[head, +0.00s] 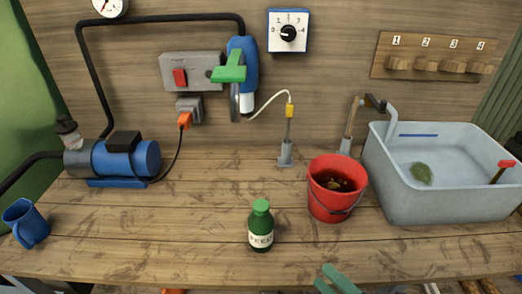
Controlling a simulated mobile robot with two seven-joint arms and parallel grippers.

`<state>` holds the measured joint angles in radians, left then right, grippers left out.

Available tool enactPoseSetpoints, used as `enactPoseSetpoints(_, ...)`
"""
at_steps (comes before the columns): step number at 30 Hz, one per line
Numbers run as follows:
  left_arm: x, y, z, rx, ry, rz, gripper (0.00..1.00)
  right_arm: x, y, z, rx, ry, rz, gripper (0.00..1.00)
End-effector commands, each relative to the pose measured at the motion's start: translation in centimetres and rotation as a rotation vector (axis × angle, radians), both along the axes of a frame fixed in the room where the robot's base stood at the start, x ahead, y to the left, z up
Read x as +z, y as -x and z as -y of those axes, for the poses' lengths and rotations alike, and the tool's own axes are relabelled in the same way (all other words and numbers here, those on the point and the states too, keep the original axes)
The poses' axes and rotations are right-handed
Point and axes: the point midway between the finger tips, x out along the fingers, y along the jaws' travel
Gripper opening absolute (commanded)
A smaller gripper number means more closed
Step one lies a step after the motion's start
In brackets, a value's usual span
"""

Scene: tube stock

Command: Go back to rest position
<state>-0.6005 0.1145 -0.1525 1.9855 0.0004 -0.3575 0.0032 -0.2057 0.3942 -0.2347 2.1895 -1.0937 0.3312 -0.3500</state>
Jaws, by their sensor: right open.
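My right gripper (336,281) shows at the bottom edge, right of the middle, as teal fingers cut off by the frame. It is open, with nothing seen between the fingers. It is at the front edge of the wooden bench (180,235), apart from the green feed bottle (261,228) and the red bucket (335,190). My left gripper is not in view.
A grey tub (405,200) with water and a leaf stands at the right. A blue pump (130,158) and a blue mug (27,223) are at the left.

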Motion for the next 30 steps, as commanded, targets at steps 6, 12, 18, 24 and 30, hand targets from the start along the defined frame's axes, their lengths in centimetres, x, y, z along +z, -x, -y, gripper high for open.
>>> enactPoseSetpoints(6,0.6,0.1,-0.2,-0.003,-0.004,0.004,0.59,-7.2,0.9,4.8,-0.316,-0.475,-0.51,0.77)
enactPoseSetpoints(12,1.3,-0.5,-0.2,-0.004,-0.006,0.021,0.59,-16.3,6.2,7.6,-0.624,-0.877,-0.974,0.77)
enactPoseSetpoints(18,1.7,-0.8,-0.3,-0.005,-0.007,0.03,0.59,-22.4,12.7,7.7,-0.857,-1.156,-1.305,0.77)
enactPoseSetpoints(24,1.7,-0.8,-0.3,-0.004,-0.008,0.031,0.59,-24.2,15.3,7.2,-0.938,-1.251,-1.419,0.77)
enactPoseSetpoints(30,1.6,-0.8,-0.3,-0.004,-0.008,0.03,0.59,-24.3,15.3,7.2,-0.939,-1.252,-1.421,0.77)
